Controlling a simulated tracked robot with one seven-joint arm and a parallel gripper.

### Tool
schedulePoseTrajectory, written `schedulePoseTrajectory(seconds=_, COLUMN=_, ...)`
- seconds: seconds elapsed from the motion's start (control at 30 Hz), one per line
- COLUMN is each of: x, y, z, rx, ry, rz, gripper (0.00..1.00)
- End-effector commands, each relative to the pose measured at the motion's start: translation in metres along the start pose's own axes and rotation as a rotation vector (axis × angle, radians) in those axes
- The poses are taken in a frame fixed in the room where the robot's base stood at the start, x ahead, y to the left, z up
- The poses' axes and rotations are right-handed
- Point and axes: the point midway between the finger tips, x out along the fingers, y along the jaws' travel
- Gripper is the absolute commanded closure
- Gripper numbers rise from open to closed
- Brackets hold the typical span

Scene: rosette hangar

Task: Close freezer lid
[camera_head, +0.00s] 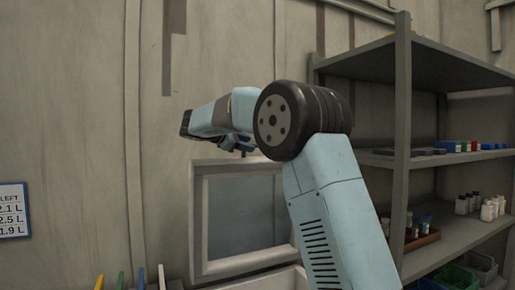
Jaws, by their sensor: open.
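The freezer lid (240,215) stands raised and nearly upright near the wall, a pale frame around a grey panel. A strip of the white freezer body (262,283) shows below it at the bottom edge; the rest is out of view. My arm reaches up from the lower right, bends at the dark joint and extends left above the lid. My gripper (238,146) shows only in part beneath the forearm, just above the lid's top edge in the picture. It is open, and I see nothing in it. I cannot tell its depth relative to the lid.
A grey metal shelf (402,130) with small bottles (486,206), an orange-brown tray (420,238) and bins stands on the right. Coloured handles or tools (140,279) stick up at lower left. A notice (13,210) hangs on the left wall.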

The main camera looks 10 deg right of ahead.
Motion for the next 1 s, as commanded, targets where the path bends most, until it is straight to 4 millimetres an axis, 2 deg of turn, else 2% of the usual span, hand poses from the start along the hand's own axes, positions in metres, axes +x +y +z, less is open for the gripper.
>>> schedulePoseTrajectory(seconds=0.1, x=0.021, y=0.0, z=0.0, rx=0.0, ry=-0.001, rz=-0.002, gripper=0.58)
schedulePoseTrajectory(seconds=0.33, x=0.047, y=0.0, z=0.001, rx=0.001, ry=0.0, rz=-0.001, gripper=0.58)
schedulePoseTrajectory(seconds=0.5, x=0.054, y=0.0, z=0.0, rx=0.001, ry=0.001, rz=0.0, gripper=0.58)
schedulePoseTrajectory(seconds=0.77, x=0.054, y=0.0, z=0.0, rx=0.0, ry=0.001, rz=0.001, gripper=0.58)
schedulePoseTrajectory(seconds=1.0, x=0.054, y=0.0, z=0.0, rx=0.0, ry=0.001, rz=0.001, gripper=0.8)
